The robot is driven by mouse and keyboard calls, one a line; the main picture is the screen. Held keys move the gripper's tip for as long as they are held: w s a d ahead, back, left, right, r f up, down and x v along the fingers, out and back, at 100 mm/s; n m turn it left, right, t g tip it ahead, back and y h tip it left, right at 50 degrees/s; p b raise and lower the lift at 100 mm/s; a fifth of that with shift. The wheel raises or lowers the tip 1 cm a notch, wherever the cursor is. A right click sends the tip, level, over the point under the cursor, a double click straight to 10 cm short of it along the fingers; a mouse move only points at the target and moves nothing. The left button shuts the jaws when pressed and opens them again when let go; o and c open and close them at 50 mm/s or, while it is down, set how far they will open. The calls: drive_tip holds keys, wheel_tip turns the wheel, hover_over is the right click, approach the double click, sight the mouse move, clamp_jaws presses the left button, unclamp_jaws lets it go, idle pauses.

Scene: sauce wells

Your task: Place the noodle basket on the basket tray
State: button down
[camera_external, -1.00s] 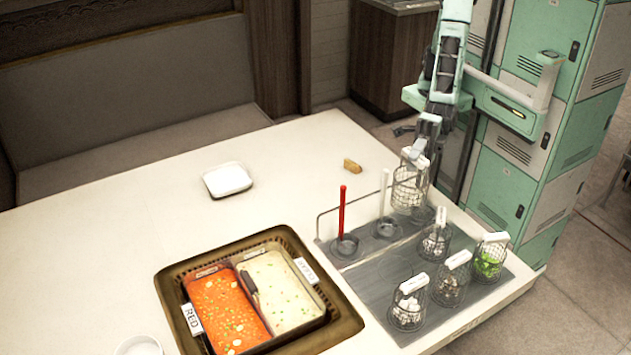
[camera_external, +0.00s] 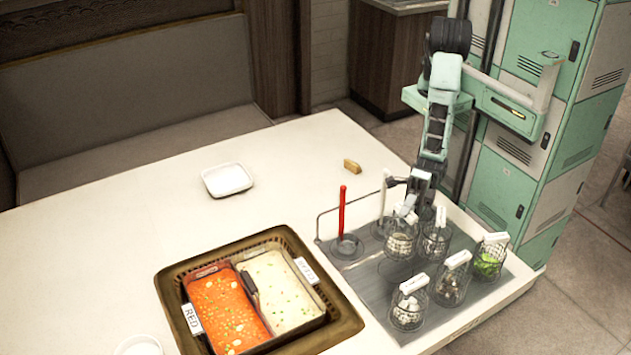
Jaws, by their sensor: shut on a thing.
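The basket is upright and low at the tray, left of another wire basket (camera_external: 434,242). I cannot tell whether its bottom touches the tray. My arm partly hides the basket's top.
More wire baskets stand on the tray: one with white pieces (camera_external: 408,308), one with dark pieces (camera_external: 452,284), one with greens (camera_external: 489,260). A red-handled ladle (camera_external: 343,212) stands at the tray's left. A two-part soup pot (camera_external: 250,300) sits front left.

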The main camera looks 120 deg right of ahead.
drive_tip(key=shift+f+b, duration=1.8)
drive_tip(key=shift+f, duration=1.4)
drive_tip(key=shift+f+b, duration=0.5)
drive_tip(key=shift+f, duration=0.05)
drive_tip(key=c, duration=1.3)
unclamp_jaws()
drive_tip(key=shift+s+d, duration=0.1)
